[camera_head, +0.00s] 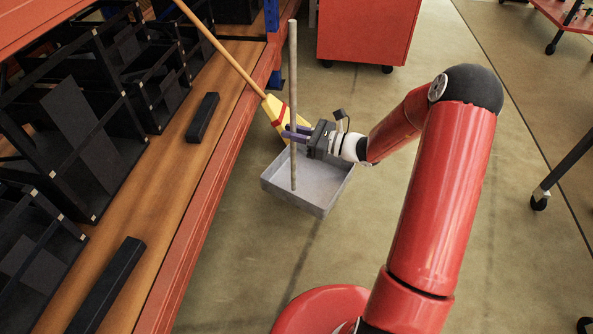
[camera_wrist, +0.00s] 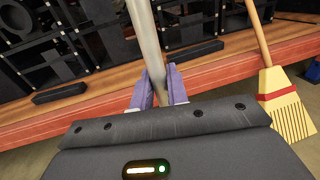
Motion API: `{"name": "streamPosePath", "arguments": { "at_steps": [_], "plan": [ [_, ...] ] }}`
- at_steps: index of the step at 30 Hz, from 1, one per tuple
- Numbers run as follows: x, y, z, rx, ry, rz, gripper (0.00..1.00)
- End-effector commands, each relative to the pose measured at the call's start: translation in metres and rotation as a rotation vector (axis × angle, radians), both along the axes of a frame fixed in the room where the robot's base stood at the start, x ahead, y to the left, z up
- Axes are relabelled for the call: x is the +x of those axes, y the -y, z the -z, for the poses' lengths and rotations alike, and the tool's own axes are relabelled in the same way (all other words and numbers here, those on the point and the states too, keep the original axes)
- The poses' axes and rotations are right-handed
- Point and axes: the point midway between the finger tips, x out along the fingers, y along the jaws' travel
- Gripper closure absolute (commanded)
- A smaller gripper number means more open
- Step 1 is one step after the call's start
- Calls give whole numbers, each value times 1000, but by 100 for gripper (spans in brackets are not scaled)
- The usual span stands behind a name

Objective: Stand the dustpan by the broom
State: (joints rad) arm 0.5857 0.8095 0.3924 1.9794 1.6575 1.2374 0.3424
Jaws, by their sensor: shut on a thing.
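The dustpan (camera_head: 318,196) is a grey tray with a long upright handle (camera_head: 293,70). My gripper (camera_head: 292,133) is shut on the handle, a little above the tray, in the head view. In the wrist view the purple fingers (camera_wrist: 159,88) close around the grey handle (camera_wrist: 146,35); the tray is hidden there. The broom (camera_head: 272,106) has yellow bristles, a red band and a wooden stick, and leans against the shelf edge just behind the handle. It shows at the right in the wrist view (camera_wrist: 284,104), apart from my fingers. I cannot tell whether the tray touches the floor.
A shelf with a red edge (camera_head: 200,207) and wooden top runs along the left, holding black racks and dark bars (camera_head: 203,117). A red wheeled cabinet (camera_head: 366,32) stands at the back. The floor (camera_head: 240,270) near the tray is clear.

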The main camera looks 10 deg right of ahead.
Motion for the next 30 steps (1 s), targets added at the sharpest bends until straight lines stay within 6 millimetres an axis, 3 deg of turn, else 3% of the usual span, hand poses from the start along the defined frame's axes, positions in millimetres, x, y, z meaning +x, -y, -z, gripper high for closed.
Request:
{"name": "streamPosePath", "arguments": {
  "at_steps": [3,9,19,26,30],
  "plan": [
    [0,0,32,3,1,0,100],
    [0,0,73,1,3,0,100],
    [1,0,96,0,6,0,100],
    [1,0,127,1,5,1,100],
    [1,0,130,0,7,0,100]
  ]
}}
